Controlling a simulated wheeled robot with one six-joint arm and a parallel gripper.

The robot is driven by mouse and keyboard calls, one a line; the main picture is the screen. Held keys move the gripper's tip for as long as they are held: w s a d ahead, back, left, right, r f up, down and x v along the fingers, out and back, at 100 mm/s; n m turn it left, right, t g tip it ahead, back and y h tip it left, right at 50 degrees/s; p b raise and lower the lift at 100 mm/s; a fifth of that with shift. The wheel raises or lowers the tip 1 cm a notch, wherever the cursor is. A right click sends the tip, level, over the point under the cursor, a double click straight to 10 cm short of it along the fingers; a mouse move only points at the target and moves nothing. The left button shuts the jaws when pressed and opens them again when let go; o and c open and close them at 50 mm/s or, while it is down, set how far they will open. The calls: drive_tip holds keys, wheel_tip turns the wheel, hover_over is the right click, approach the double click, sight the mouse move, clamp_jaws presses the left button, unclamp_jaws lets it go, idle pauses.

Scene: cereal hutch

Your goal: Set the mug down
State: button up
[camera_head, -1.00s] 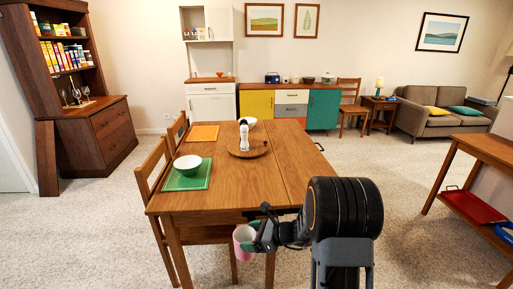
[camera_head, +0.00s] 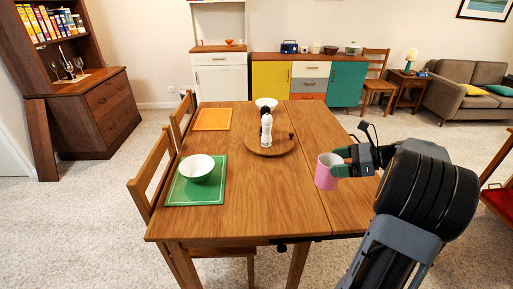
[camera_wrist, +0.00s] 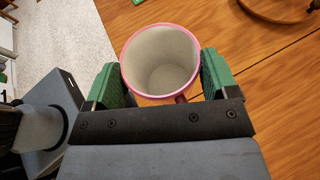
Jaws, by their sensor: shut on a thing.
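A pink mug (camera_head: 326,172) with a pale inside is upright over the right part of the wooden dining table (camera_head: 250,206). My gripper (camera_head: 340,165) is shut on it from the right. In the wrist view the mug (camera_wrist: 160,62) sits between the two green fingers of my gripper (camera_wrist: 160,85), its open top facing the camera and its inside empty. I cannot tell whether the mug's base touches the tabletop or is a little above it.
A green placemat (camera_head: 180,192) with a white bowl (camera_head: 196,167) lies at the table's left. An orange placemat (camera_head: 212,118) lies behind it. A round wooden board (camera_head: 284,146) holds a white mill (camera_head: 266,130) and a dark one. Bare tabletop lies between the green placemat and mug.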

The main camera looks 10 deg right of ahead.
drive_tip(key=shift+w+a+f+b, duration=0.4)
drive_tip(key=shift+w+a+f, duration=1.2)
drive_tip(key=shift+f, duration=0.5)
drive_tip(key=shift+w+a+f+b, duration=0.45)
drive_tip(key=shift+w+a+f, duration=1.1)
drive_tip(key=shift+f, duration=0.5)
drive_tip(key=shift+w+a+f+b, duration=0.4)
drive_tip(key=shift+w+a+f, duration=1.2)
drive_tip(key=shift+f, duration=0.5)
drive_tip(key=shift+f, duration=0.2)
